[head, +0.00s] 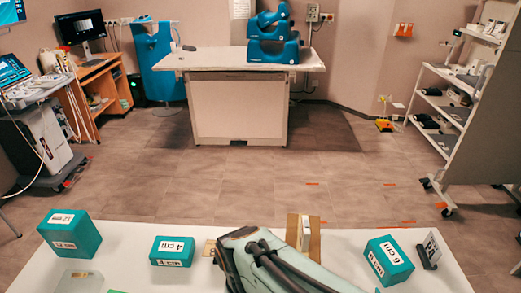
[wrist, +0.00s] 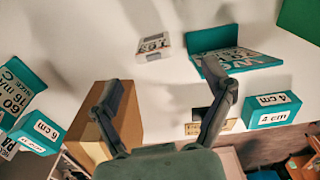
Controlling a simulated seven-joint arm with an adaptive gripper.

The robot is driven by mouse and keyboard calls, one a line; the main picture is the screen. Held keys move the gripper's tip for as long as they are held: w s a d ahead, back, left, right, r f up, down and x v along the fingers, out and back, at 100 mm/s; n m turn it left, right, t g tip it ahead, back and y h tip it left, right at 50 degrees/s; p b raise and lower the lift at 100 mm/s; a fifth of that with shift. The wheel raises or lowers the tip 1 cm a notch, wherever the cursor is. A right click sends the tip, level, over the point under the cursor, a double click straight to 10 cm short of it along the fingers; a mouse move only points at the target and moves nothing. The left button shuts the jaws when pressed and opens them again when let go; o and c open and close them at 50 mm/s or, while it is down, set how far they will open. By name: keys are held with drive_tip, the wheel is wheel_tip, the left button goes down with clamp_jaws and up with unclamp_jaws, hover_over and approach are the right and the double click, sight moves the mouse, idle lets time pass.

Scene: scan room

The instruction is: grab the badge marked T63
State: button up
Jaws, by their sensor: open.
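My gripper (wrist: 161,88) is open, with its two fingers spread over the white table and nothing between them. A small pale card-like piece (wrist: 153,46) with dark print lies beyond the fingertips in the wrist view; I cannot read its marking surely. A beige piece (wrist: 224,126) with a dark part lies by the right finger, partly hidden behind it. It also shows beside my arm in the head view (head: 209,248). I cannot read T63 on either piece. In the head view my arm hides the gripper's fingertips and part of the table.
A brown block (wrist: 120,125) stands by the left finger. Teal blocks marked 4 cm (wrist: 267,111) and 6 cm (wrist: 35,133) stand at either side. A teal printed piece (wrist: 238,58) lies at upper right. The white table (head: 130,235) has bare areas between them.

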drive_tip(key=f, duration=0.8)
drive_tip(key=shift+d+f, duration=0.35)
drive_tip(key=shift+d, duration=0.05)
drive_tip(key=c, duration=1.1)
